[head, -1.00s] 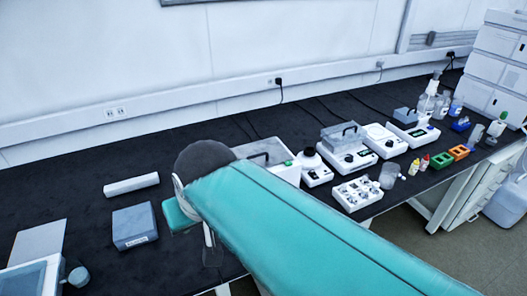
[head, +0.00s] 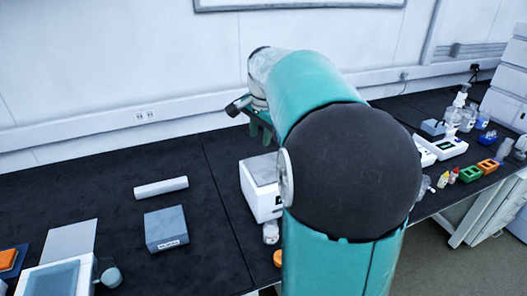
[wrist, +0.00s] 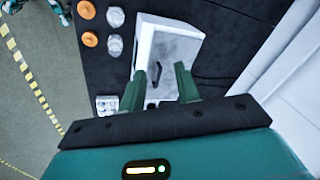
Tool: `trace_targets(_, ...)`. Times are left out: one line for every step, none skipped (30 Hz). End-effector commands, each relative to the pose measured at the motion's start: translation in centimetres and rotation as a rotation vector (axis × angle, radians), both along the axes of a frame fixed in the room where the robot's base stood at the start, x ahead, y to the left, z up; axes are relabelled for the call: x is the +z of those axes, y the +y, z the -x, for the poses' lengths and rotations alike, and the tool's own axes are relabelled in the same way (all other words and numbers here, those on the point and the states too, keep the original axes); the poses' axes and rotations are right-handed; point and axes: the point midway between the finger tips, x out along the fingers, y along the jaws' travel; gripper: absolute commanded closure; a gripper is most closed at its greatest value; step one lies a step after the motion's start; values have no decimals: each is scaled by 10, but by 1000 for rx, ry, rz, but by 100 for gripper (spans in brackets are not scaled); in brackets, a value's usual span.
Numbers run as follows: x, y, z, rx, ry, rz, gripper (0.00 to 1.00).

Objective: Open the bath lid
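The bath, a white box with a greyish, see-through-looking lid (wrist: 178,48), lies below my gripper in the wrist view. A dark bar that looks like the lid handle (wrist: 153,92) shows between the fingers. The lid looks shut. My gripper (wrist: 162,75) is open, with its two green fingers apart and nothing between them; I cannot tell its height above the lid.
A white instrument with a grey top (head: 262,170) stands left of my arm. Orange caps (wrist: 88,38) and clear jars (wrist: 115,17) are beside the bath. The wall (wrist: 290,100) is close on the right.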

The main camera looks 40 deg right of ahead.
Motion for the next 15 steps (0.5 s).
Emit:
trace_targets(-6, -22, -3, -66, 4, -22, 67)
trace_targets(-9, -33, -4, -103, 5, -34, 67)
trace_targets(-13, -48, -6, -153, 6, -50, 67)
trace_targets(-16, -58, -7, -189, 6, -61, 67)
trace_targets(-18, -68, -7, -223, 6, -72, 67)
trace_targets(-22, -81, -8, -267, 6, -85, 67)
trace_targets(-25, -89, -8, -296, 7, -96, 67)
trace_targets(-27, -97, -8, -324, 6, -104, 67)
trace_targets(-30, -106, -8, -356, 7, -114, 67)
trace_targets(-32, -112, -8, -376, 5, -121, 67)
trace_targets(-34, -117, -7, -394, 5, -125, 67)
trace_targets(-35, -122, -7, -413, 4, -132, 67)
trace_targets(-36, -125, -7, -423, 4, -134, 67)
trace_targets(-37, -126, -7, -430, 5, -137, 67)
trace_targets(-39, -128, -7, -437, 5, -140, 67)
